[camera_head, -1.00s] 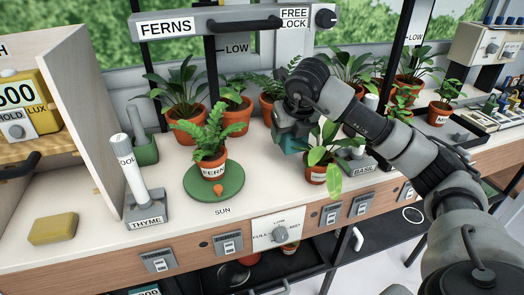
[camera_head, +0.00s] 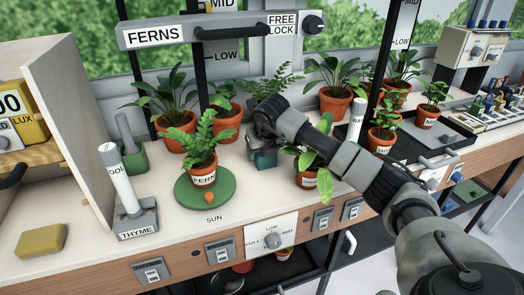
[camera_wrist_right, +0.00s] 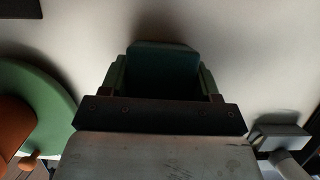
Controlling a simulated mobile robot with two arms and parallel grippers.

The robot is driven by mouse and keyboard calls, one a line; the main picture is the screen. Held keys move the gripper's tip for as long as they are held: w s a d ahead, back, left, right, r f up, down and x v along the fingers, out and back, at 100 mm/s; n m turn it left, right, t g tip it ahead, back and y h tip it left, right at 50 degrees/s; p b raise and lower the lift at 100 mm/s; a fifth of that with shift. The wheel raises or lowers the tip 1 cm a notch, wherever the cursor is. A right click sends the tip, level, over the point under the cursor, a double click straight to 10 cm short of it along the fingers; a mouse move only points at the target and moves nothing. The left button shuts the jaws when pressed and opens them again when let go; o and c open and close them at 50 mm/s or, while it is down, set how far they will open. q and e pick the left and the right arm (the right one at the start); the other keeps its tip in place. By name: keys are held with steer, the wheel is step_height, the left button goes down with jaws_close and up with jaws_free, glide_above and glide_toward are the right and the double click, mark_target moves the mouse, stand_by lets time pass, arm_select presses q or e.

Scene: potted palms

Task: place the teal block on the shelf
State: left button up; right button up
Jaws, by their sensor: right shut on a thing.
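My right gripper (camera_head: 263,150) is shut on the teal block (camera_head: 263,161). It holds the block just above or at the pale bench top, right of the fern on the green disc; I cannot tell if it touches. In the right wrist view the block (camera_wrist_right: 160,65) sits between the two green fingers of the gripper (camera_wrist_right: 160,85), with pale surface beyond it. My arm partly hides the block in the head view. The rack labelled FERNS (camera_head: 220,30) stands behind; which surface is the shelf is not clear. My left gripper is not in view.
A potted fern (camera_head: 203,160) stands on a green disc (camera_head: 208,196) to the left. A leafy potted plant (camera_head: 312,172) stands close right, partly behind my arm. Several potted plants line the back. A THYME holder (camera_head: 137,222) and yellow sponge (camera_head: 41,241) are at left.

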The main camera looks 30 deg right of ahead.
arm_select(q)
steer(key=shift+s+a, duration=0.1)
arm_select(e)
steer(key=o, duration=1)
steer(key=shift+c, duration=0.2)
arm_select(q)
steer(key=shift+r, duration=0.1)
arm_select(e)
steer(key=shift+r, duration=0.3)
steer(key=v, duration=1.1)
steer(key=shift+s+f+p, duration=0.1)
steer(key=shift+p, duration=0.3)
steer(key=shift+s+a+r, duration=0.1)
steer(key=shift+s+r, duration=0.1)
steer(key=shift+r, duration=0.15)
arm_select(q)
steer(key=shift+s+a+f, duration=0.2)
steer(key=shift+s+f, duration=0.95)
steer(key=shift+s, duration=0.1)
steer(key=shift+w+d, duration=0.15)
